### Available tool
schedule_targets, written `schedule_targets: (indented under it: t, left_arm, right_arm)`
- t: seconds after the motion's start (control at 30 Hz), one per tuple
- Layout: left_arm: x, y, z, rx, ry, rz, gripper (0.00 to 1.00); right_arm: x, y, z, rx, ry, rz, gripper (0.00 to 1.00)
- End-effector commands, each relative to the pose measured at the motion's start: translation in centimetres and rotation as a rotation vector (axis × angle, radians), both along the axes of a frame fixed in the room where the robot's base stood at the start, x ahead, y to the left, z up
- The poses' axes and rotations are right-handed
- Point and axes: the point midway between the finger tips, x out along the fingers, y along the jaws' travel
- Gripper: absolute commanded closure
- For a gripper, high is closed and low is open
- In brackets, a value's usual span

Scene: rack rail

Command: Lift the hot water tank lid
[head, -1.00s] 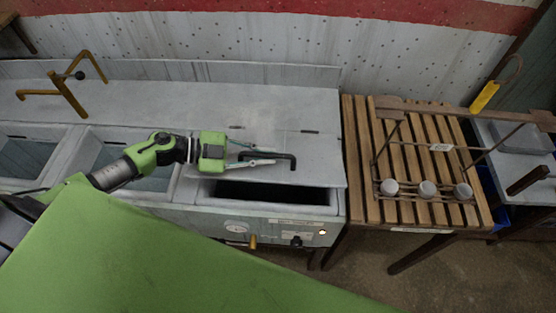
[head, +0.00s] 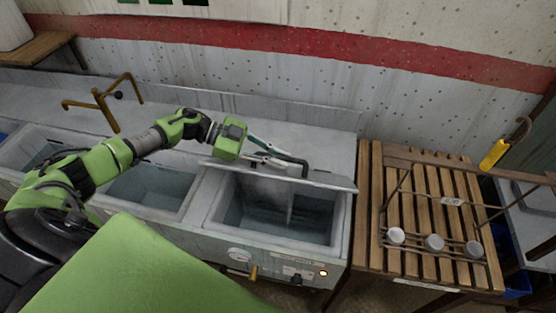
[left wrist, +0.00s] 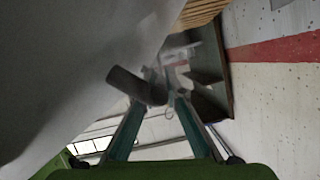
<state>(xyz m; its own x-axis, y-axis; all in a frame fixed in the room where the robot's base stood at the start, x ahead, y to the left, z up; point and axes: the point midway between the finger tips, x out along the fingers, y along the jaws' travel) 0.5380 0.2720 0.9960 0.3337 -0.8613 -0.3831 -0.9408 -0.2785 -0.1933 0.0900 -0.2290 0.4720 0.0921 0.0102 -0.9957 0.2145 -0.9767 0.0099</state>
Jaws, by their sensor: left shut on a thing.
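The hot water tank (head: 216,218) is the right basin of the grey counter in the head view, and its inside shows. Its grey lid (head: 330,181) is raised and tilted, with its front edge up. My left gripper (head: 283,163) is shut on the lid's dark bar handle (head: 300,162). In the left wrist view, the handle (left wrist: 136,86) lies at the fingertips (left wrist: 160,98) and the lid (left wrist: 70,80) fills the left side. My right gripper is not in view.
Two more open basins (head: 150,188) lie to the left, with a brass tap (head: 103,102) behind. A slatted wooden table (head: 420,205) stands right, holding a wire rack with white cups (head: 434,242). A wall (head: 300,80) runs behind.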

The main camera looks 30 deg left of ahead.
Motion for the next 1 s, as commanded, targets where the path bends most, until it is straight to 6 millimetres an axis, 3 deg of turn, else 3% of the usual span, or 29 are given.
schedule_targets:
  t: [0.27, 0.3, 0.67, 0.77, 1.0]
  left_arm:
    - [0.0, 0.1, 0.0, 0.002, -0.001, 0.002, 1.0]
    - [0.0, 0.1, 0.0, 0.003, -0.002, 0.002, 0.82]
    - [-0.1, 0.3, 0.0, 0.003, 0.0, 0.001, 0.82]
    - [-0.4, 1.1, 0.4, 0.004, 0.0, 0.003, 0.82]
    - [-2.0, 5.3, 2.2, 0.006, 0.001, 0.004, 0.82]
  right_arm:
    - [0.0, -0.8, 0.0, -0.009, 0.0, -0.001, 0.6]
    - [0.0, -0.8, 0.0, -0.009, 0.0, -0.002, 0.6]
    - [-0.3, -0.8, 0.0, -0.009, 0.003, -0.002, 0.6]
    - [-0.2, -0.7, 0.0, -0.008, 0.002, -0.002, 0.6]
    - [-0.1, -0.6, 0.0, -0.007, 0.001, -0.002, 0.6]
